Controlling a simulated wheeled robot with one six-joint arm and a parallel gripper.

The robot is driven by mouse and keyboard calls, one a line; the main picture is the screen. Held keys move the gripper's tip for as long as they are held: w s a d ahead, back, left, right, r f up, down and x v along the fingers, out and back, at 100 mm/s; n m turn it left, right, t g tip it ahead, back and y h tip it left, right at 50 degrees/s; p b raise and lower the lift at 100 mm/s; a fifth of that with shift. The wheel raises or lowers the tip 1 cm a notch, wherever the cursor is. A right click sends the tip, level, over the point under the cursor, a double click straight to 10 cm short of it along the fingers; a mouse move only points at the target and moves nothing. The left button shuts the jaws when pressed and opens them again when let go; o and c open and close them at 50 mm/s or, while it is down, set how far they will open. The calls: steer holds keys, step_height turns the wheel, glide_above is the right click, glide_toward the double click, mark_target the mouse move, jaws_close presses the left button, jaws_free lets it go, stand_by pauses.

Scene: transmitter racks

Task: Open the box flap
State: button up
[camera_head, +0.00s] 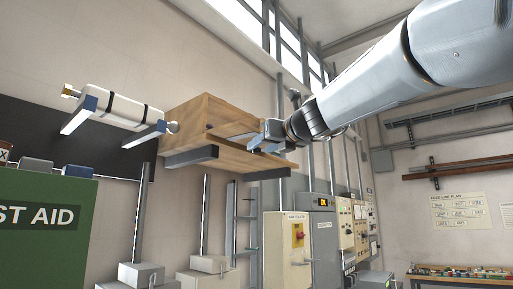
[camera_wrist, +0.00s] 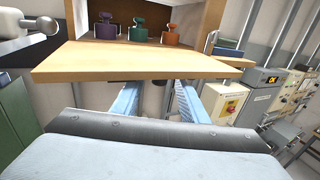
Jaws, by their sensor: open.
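The wooden box (camera_head: 205,115) is mounted high on the wall on grey brackets. Its flap (camera_wrist: 145,62) is lowered, standing out roughly level like a shelf in the wrist view, and the box front is open. Inside stand a purple item (camera_wrist: 106,30), a green item (camera_wrist: 138,32) and an orange item (camera_wrist: 172,36). My gripper (camera_head: 262,144) is at the box front, with its blue-grey fingers apart. In the wrist view my gripper (camera_wrist: 158,90) reaches under the flap, which hides the fingertips. I cannot tell whether the fingers touch it.
A white cylinder (camera_head: 120,108) sits on brackets left of the box. A green first aid cabinet (camera_head: 40,245) stands at lower left. Grey electrical cabinets (camera_head: 323,235) and vertical conduits line the wall at right. The space right of the box front holds my arm.

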mark_target(259, 148)
steer(key=shift+p+x, duration=0.45)
steer(key=shift+x, duration=1.6)
jaws_close()
